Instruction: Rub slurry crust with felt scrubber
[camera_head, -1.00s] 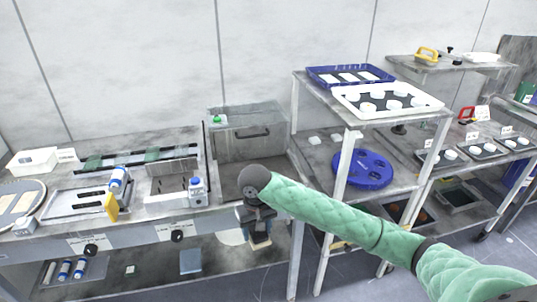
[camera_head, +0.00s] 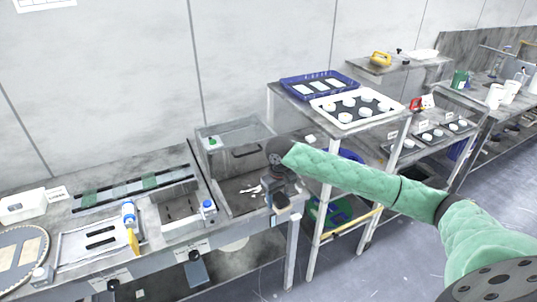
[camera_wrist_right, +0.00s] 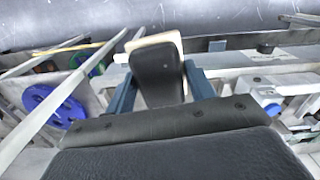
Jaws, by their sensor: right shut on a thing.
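My right gripper (camera_head: 283,203) is at the front right corner of the left bench, beside the open-fronted basin (camera_head: 232,203). In the right wrist view, its blue fingers (camera_wrist_right: 160,85) are shut on the felt scrubber, which has a black handle (camera_wrist_right: 157,72) and a cream pad edge (camera_wrist_right: 152,41). Small white marks (camera_head: 252,188) lie on the basin floor; I cannot tell whether they are slurry crust. A round toothed platen (camera_head: 38,251) lies at the far left of the bench. My left gripper is not in view.
A white-and-blue bottle (camera_head: 207,211) stands left of the basin. A shelf rack with a white tray (camera_head: 318,104) and a blue tray (camera_head: 293,86) stands right of the basin, close to my right arm.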

